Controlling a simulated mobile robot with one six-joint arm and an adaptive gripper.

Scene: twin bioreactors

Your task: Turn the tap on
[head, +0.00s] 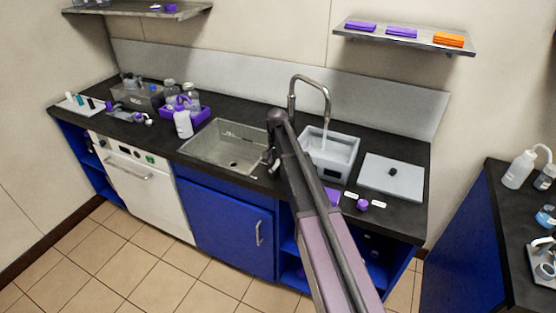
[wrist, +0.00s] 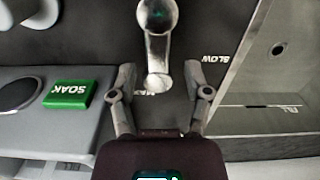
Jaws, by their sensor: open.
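The tap's curved metal spout (head: 310,82) rises behind the counter, its end over the grey tub. In the wrist view the tap's lever (wrist: 157,60) is a pale metal bar with a round hub, pointing toward my gripper. My gripper (wrist: 160,76) is open, with one finger on each side of the lever's end and a gap on both sides. In the head view my arm hides the lever and most of my gripper.
The metal sink (head: 205,150) lies left of my arm. The grey tub (head: 345,152) stands to the right, its green "SOAK" label (wrist: 67,95) in the wrist view. A grey board (head: 390,180) lies farther right. Bottles (head: 183,122) stand left of the sink.

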